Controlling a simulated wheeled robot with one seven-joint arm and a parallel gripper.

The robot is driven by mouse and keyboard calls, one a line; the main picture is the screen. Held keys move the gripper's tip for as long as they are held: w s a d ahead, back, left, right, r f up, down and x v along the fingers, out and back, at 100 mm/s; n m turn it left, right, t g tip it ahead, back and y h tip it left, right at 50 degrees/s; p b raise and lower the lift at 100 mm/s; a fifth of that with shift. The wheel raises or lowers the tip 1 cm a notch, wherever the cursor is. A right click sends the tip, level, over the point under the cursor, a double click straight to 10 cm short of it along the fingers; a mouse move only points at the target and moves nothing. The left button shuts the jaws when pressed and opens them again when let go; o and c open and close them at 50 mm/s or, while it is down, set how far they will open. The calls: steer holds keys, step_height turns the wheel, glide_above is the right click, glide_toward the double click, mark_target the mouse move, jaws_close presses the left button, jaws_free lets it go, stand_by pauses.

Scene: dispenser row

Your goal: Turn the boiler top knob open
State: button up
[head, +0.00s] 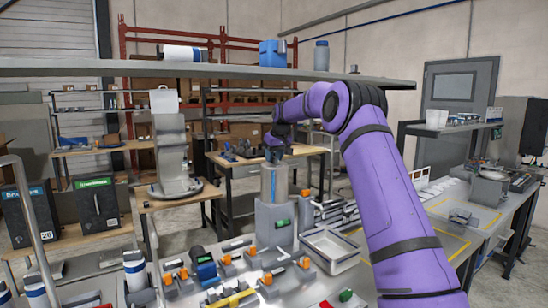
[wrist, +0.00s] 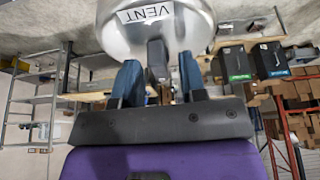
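The boiler (head: 274,188) is an upright steel cylinder with a blue stripe, on a grey base in the middle of the head view. My gripper (head: 277,153) is at its top, where the arm hides the knob. In the wrist view a shiny round steel body (wrist: 185,25) carries a label reading VENT, upside down. A dark grey knob (wrist: 156,55) sticks out from it between the blue fingers of my gripper (wrist: 157,70). The fingers are apart, with a visible gap on at least the right side. Contact on the left is hard to tell.
A shelf (head: 210,70) runs across above, with a blue box (head: 272,53) and a grey bottle (head: 321,56). A white tray (head: 331,248) and several orange-topped fittings stand around the boiler's foot. A grey machine (head: 173,150) stands to the left.

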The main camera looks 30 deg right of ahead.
mark_target(278, 165)
steer(key=v, duration=0.7)
steer(key=shift+r, duration=0.3)
stand_by(0.5)
